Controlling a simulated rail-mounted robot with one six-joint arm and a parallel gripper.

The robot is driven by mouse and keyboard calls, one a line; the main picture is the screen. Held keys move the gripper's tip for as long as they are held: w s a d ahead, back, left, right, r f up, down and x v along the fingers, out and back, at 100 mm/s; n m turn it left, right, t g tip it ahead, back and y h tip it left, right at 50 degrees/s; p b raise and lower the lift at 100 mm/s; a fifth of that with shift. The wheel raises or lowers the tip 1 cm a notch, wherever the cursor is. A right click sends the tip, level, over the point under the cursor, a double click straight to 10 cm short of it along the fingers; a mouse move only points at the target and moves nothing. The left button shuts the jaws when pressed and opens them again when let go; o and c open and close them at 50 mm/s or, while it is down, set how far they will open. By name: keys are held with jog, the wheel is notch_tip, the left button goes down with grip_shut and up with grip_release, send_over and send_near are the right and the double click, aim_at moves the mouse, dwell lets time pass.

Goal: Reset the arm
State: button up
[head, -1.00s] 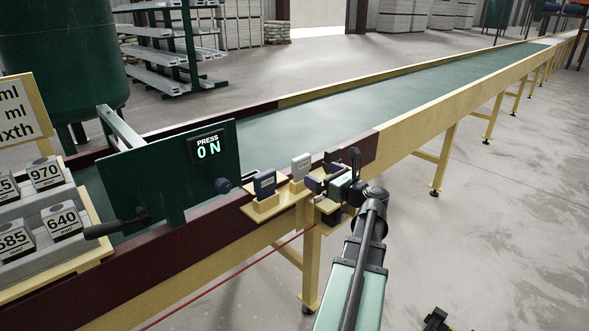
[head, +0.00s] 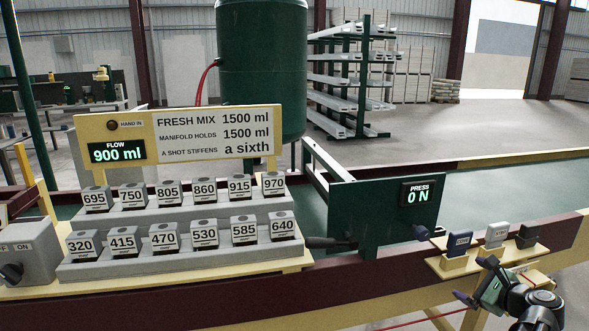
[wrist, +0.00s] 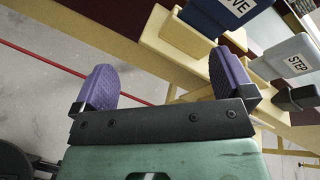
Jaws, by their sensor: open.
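My gripper (head: 476,281) is in front of and below a small yellow shelf on the conveyor's near side, in the head view's lower right. Its two purple fingertips are wide apart, with nothing between them; the wrist view shows my gripper (wrist: 163,83) open too. Behind it on the shelf stand a dark blue block (head: 459,242), a light grey block (head: 496,234) and a black block (head: 527,235). In the wrist view the blue block (wrist: 222,18) ends in "VE" and the grey block (wrist: 290,60) reads "STEP".
A green press panel (head: 370,215) reads "PRESS 0 N". A sign board (head: 180,135) shows flow 900 ml. Several numbered grey blocks (head: 205,232) stand in two rows at left. A grey switch box (head: 35,250) is at far left. The conveyor belt (head: 510,190) is clear at right.

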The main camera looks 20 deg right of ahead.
jog(key=w+a+f+n+g+y+p, duration=0.1)
jog(key=w+a+f+n+g, duration=0.15)
jog(key=a+n, duration=0.35)
jog(key=w+a+f+n+g+y+p, duration=0.1)
jog(key=a+f+n+g, duration=0.1)
jog(key=a+n+g, duration=0.4)
jog(key=w+a+f+n+g+y+p, duration=0.15)
jog(key=a+n, duration=0.25)
jog(key=a, duration=0.4)
jog(key=w+a+r+n+g+h+p, duration=0.1)
jog(key=a+n, duration=0.5)
jog(key=a, duration=0.8)
jog(key=w+a+n+g+h+p, duration=0.2)
jog(key=a+n, duration=0.4)
jog(key=a, duration=0.8)
jog(key=shift+w+r+n+g+p, duration=0.4)
jog(key=shift+g+p, duration=0.25)
jog(key=shift+g, duration=0.15)
